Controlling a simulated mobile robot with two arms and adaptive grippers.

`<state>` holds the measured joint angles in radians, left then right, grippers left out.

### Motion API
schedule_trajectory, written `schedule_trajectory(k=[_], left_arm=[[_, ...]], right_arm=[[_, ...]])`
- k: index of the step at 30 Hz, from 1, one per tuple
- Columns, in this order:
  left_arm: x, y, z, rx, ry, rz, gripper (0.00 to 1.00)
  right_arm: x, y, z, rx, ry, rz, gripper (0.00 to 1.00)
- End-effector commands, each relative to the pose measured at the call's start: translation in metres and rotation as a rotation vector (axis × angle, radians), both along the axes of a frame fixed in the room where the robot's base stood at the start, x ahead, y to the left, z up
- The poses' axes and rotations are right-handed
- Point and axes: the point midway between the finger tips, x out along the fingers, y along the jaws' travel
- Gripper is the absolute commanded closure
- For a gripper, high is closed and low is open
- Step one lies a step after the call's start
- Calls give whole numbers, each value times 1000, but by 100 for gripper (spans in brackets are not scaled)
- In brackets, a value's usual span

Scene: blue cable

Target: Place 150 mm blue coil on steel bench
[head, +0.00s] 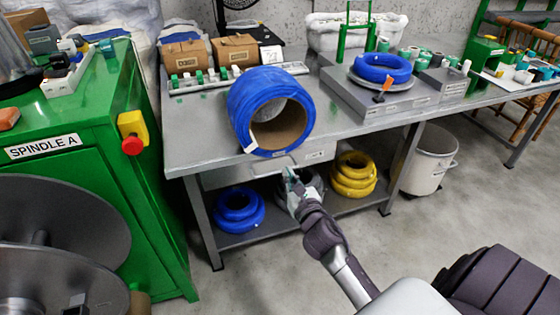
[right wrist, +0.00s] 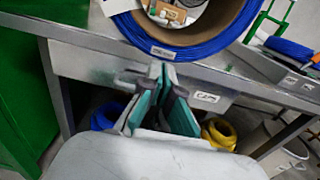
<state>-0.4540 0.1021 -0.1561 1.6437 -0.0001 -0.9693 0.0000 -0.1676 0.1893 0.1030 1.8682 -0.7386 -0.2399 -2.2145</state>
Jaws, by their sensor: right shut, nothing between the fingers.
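A large blue coil (head: 254,103) on a brown cardboard core stands on its rim near the front edge of the steel bench (head: 196,139), its open core facing me. It also shows at the top of the right wrist view (right wrist: 178,48), with a small white label on its lower rim. My right gripper (head: 290,176) is shut and empty. It is below and in front of the coil, by the drawer front under the bench top, apart from the coil. In the right wrist view its green-padded fingers (right wrist: 163,72) meet at the tips. My left gripper is not in view.
A smaller blue coil (head: 382,68) lies on a grey platform at the bench's right. Blue (head: 238,208) and yellow (head: 352,176) coils lie on the lower shelf. The green Spindle A cabinet (head: 98,120) stands left. A white bucket (head: 428,160) stands under the bench.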

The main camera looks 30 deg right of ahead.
Motion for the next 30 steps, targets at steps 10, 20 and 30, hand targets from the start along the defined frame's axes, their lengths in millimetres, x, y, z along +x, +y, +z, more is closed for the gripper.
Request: schedule_trajectory(k=[10, 20, 30], left_arm=[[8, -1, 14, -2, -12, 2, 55], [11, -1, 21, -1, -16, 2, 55], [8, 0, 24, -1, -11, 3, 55]], right_arm=[[58, -14, -1, 2, 0, -1, 100], [68, -17, -1, 2, 1, 0, 100], [87, -20, -1, 1, -1, 2, 100]])
